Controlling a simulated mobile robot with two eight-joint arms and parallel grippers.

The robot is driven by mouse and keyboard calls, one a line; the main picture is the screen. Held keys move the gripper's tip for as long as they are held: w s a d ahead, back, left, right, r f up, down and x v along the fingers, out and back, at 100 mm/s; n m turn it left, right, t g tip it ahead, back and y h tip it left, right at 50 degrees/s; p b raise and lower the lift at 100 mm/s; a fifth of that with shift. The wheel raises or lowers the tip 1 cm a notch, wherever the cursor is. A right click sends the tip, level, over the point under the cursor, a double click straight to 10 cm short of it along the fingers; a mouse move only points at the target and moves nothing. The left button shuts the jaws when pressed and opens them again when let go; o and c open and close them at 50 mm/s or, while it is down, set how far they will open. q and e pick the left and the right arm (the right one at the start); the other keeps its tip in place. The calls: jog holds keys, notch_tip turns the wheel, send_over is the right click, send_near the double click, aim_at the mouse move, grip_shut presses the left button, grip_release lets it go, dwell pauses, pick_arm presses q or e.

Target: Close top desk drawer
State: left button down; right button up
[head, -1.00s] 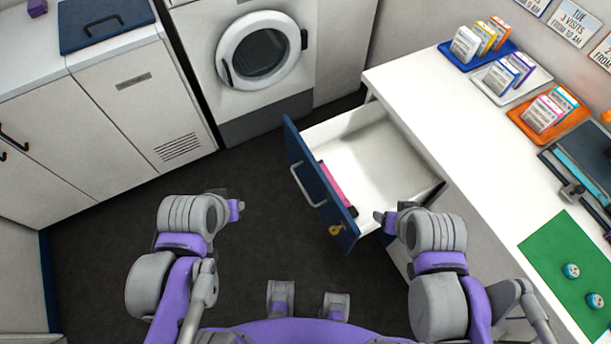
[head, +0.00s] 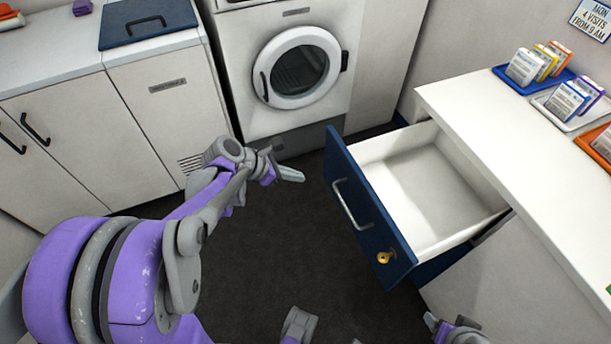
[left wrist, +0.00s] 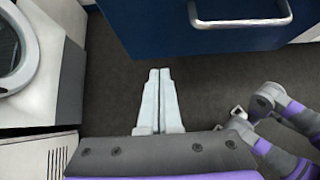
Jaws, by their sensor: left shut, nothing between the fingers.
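The top desk drawer (head: 372,205) has a dark blue front, a silver bar handle (head: 347,205) and a brass key or lock piece (head: 385,257). It stands pulled well out of the white desk, and its visible white inside looks bare. My left gripper (head: 290,174) is shut and empty, left of the drawer front with a clear gap. In the left wrist view its closed fingers (left wrist: 158,100) point at the floor below the blue front (left wrist: 180,28) and its handle (left wrist: 240,20). My right gripper (head: 432,322) shows partly at the bottom, below the drawer; its jaws are unclear.
A washing machine (head: 300,68) stands behind the left gripper, with white cabinets (head: 80,130) to the left. The desk top (head: 500,130) holds blue, white and orange trays of small boxes. Dark floor (head: 290,240) lies clear before the drawer.

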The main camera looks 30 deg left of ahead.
aim_at(336, 178)
pick_arm(q)
jog(key=shift+w+d+f+b, duration=0.25)
jog(key=shift+w+d+f, duration=0.7)
jog(key=shift+w, duration=0.3)
jog(key=shift+w+d+f+b, duration=0.3)
jog(key=shift+w+d+f, duration=0.65)
jog(key=shift+w, duration=0.25)
jog(key=shift+w+d+f+b, duration=0.25)
jog(key=shift+w+d+f, duration=0.65)
jog(key=shift+w, duration=0.35)
jog(key=shift+d+r, duration=0.1)
jog(key=shift+d, duration=0.1)
jog(key=w+d+b, duration=0.1)
jog(key=w+d, duration=0.8)
jog(key=w, duration=0.3)
jog(key=w+d+b, duration=0.1)
jog(key=w+d, duration=0.8)
jog(key=w, duration=0.3)
jog(key=shift+d, duration=0.35)
jog(key=shift+w+r, duration=0.15)
